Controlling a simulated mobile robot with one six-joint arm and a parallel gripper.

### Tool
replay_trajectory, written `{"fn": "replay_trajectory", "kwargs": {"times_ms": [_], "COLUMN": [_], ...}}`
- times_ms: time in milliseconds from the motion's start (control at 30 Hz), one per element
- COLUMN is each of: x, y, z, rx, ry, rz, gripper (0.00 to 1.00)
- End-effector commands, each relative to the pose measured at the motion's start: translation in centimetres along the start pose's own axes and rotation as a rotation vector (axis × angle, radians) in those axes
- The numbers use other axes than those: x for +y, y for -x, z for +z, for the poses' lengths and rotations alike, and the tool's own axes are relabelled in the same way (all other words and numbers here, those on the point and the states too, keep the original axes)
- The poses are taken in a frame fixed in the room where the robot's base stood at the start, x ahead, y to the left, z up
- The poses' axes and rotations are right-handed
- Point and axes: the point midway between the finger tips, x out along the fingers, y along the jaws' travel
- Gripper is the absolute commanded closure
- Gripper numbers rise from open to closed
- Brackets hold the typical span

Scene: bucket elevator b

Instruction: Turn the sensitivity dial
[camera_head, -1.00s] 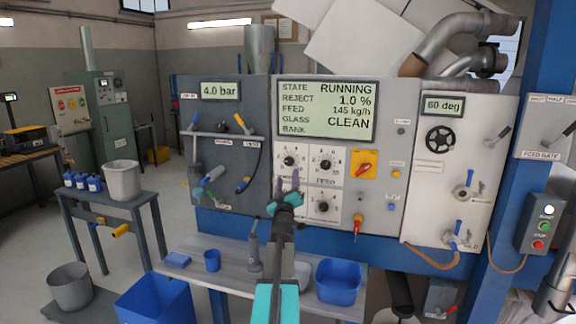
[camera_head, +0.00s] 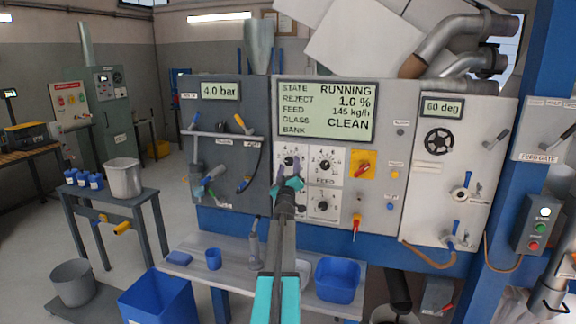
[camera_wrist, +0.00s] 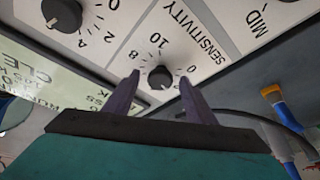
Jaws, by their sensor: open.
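The sensitivity dial (camera_wrist: 160,77) is a small black round knob on a white plate, with SENSITIVITY and numbers printed around it in the wrist view. In the head view the dial (camera_head: 289,160) is the upper left knob under the display. My gripper (camera_wrist: 160,73) is open, with one purple finger on each side of the dial in the picture. I cannot tell whether the fingers touch it. In the head view my gripper (camera_head: 288,171) covers the lower part of the dial plate.
Other knobs sit close by, including the upper right dial (camera_head: 325,164) and the lower dial (camera_head: 323,205). A red-handled switch on yellow (camera_head: 363,168) is further right. The display (camera_head: 327,110) is above. A grey bench (camera_head: 225,258) with a blue tub (camera_head: 338,280) stands below.

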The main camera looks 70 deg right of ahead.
Motion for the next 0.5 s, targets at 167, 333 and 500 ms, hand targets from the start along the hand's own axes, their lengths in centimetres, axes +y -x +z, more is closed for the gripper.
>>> {"fn": "replay_trajectory", "kwargs": {"times_ms": [167, 333, 500], "x": [0.01, -0.01, -0.02], "y": [-0.77, -0.84, -0.82], "z": [0.00, 0.02, 0.01], "rx": [0.000, 0.000, 0.000], "ry": [0.000, 0.000, 0.000], "rz": [0.000, 0.000, 0.000], "gripper": [0.49, 0.49, 0.49]}}
